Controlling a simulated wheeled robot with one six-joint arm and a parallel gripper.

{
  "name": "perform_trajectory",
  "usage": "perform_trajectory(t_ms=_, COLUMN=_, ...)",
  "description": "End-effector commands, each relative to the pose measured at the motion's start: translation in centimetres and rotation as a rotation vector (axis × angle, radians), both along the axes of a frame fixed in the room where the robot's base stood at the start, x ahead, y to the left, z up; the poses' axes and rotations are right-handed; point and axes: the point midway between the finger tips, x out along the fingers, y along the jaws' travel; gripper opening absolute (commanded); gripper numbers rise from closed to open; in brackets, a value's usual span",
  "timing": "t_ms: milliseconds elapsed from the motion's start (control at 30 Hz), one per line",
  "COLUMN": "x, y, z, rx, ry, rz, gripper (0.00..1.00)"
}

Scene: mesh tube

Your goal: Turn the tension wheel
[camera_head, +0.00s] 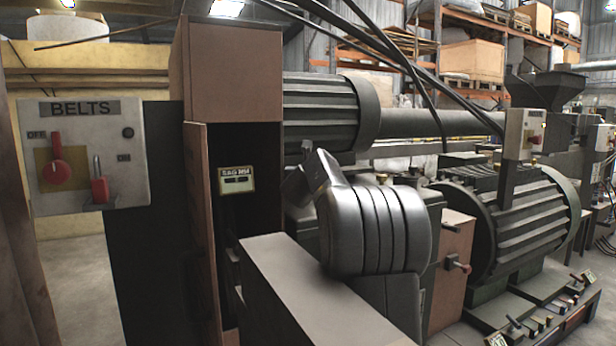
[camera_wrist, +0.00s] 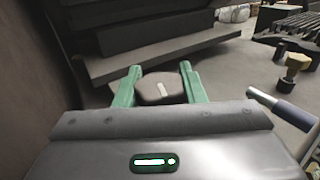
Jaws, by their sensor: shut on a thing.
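In the wrist view, my gripper (camera_wrist: 160,80) has its two green fingers on either side of a dark, rounded knob-like piece (camera_wrist: 158,92) with a pale mark on top. The fingers are shut on it. This piece appears to be the tension wheel, but only its upper part shows and its full shape is hidden. In the head view, my grey arm blocks the sight of my gripper and of this piece. A small gauge plate (camera_head: 237,180) labelled like "SAG" sits in the dark opening of the brown cabinet (camera_head: 232,75).
In the wrist view, stepped dark plates (camera_wrist: 150,40) lie just beyond the fingers. A grey-handled lever (camera_wrist: 285,108) and a yellowish knob (camera_wrist: 296,62) stand to the right. In the head view, a BELTS panel (camera_head: 85,180) with red handles is at left, and a ribbed motor (camera_head: 525,215) at right.

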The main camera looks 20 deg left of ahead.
Motion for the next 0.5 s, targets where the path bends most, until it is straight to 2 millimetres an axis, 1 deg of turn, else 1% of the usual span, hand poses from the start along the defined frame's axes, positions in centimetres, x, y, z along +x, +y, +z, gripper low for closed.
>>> perform_trajectory(t_ms=33, x=-0.08, y=0.19, z=-0.34, rx=-0.001, ry=0.004, rz=0.001, gripper=0.14)
perform_trajectory(t_ms=433, x=-0.09, y=0.11, z=-0.05, rx=0.001, ry=0.000, rz=-0.001, gripper=0.14)
perform_trajectory(t_ms=467, x=-0.09, y=0.11, z=-0.03, rx=0.002, ry=0.001, rz=-0.001, gripper=0.43)
perform_trajectory(t_ms=500, x=-0.09, y=0.10, z=-0.01, rx=0.002, ry=0.001, rz=-0.001, gripper=0.51)
